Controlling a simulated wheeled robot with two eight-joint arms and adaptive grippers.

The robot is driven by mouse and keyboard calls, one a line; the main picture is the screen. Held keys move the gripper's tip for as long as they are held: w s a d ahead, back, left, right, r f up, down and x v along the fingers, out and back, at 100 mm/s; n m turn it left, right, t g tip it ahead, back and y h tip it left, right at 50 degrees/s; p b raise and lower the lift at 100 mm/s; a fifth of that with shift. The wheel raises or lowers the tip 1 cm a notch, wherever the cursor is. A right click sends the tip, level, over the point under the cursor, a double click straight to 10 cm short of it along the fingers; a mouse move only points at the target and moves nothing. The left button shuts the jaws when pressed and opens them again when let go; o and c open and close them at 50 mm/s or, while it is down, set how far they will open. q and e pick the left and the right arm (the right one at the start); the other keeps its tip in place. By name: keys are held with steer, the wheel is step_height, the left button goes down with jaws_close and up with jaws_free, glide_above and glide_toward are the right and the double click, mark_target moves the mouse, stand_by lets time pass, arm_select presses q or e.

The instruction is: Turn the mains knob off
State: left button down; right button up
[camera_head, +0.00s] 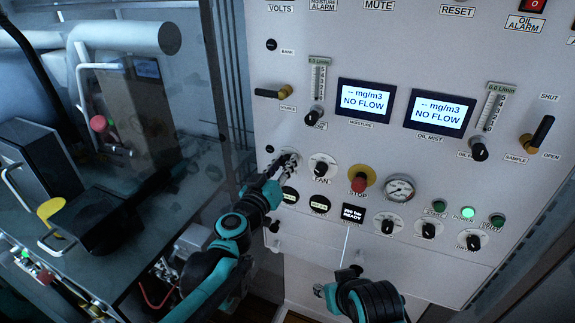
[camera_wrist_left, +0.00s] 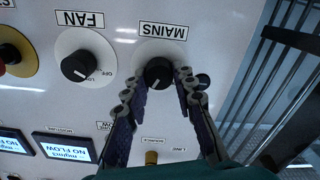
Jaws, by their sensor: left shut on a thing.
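The mains knob (camera_wrist_left: 158,72) is a black round knob on a white disc, under an upside-down MAINS label in the left wrist view. A pale pointer line shows on its face, but the words around it are hidden. My left gripper (camera_wrist_left: 160,88) has one finger on each side of the knob and is shut on it. In the head view my left gripper (camera_head: 284,166) reaches the panel at the left and covers most of the knob. My right arm shows at the bottom of the head view; its gripper (camera_head: 342,282) is small and unclear, low before the panel.
The fan knob (camera_head: 321,169) sits just right of the mains knob, with the red stop button (camera_head: 359,182) beyond it. A yellow-based lever (camera_head: 274,93) juts out above. A glass side panel (camera_head: 190,190) stands at the left. Space before the panel's middle is free.

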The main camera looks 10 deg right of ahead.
arm_select(q)
steer(key=n, duration=0.3)
steer(key=shift+f+n+b, duration=0.1)
steer(key=shift+n+b, duration=0.2)
steer(key=shift+b, duration=0.05)
steer(key=n, duration=0.3)
steer(key=shift+n, duration=0.3)
steer(key=n+b, duration=0.1)
steer(key=n, duration=0.2)
steer(key=shift+n, duration=1.9)
